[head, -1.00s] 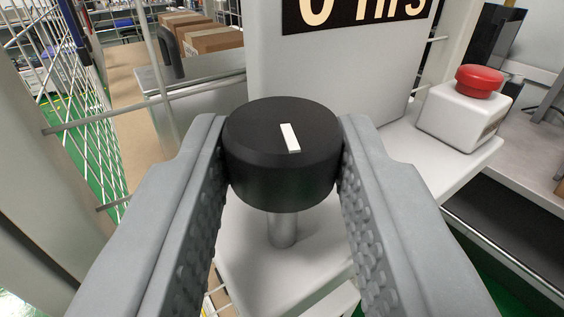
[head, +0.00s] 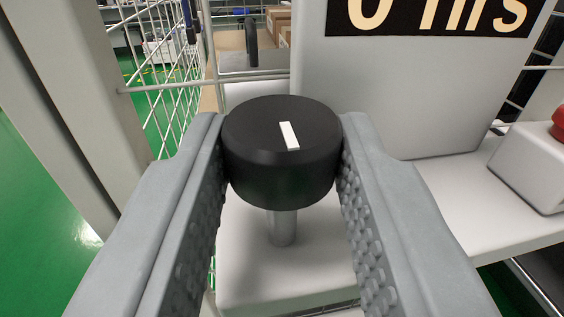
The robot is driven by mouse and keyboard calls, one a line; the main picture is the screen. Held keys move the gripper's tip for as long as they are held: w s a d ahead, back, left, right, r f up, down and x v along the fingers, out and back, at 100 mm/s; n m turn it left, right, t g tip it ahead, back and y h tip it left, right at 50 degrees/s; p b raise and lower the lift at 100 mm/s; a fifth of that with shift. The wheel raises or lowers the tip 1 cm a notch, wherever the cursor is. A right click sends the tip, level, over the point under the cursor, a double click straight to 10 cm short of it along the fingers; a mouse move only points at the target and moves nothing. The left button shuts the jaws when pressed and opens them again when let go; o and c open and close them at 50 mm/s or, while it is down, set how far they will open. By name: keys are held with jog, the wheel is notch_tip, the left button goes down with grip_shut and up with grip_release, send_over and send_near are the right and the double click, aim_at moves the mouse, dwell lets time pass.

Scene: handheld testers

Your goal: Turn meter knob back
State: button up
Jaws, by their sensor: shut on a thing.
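The meter knob (head: 262,170) is a black round cap with a white mark on top, in the middle of the head view. It sits on a short metal post (head: 283,228) that rises from a white base (head: 255,275). My gripper (head: 282,160) is shut on the knob, one finger on each side of it. The white mark runs nearly straight away from me, its far end tilted slightly left. Behind the knob stands a white panel (head: 400,95) with a black display (head: 440,14), cut off at the top, reading "0 hrs".
A red button (head: 559,122) on a white box (head: 535,165) is at the right edge. A wire mesh fence (head: 165,75) and a grey post (head: 75,110) stand at the left. Cardboard boxes (head: 279,20) are behind the panel. Green floor (head: 30,220) shows at left.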

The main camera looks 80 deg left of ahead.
jog(key=o, duration=1)
jog(key=shift+c, duration=0.2)
jog(key=v, duration=1.7)
jog(key=shift+d, duration=0.2)
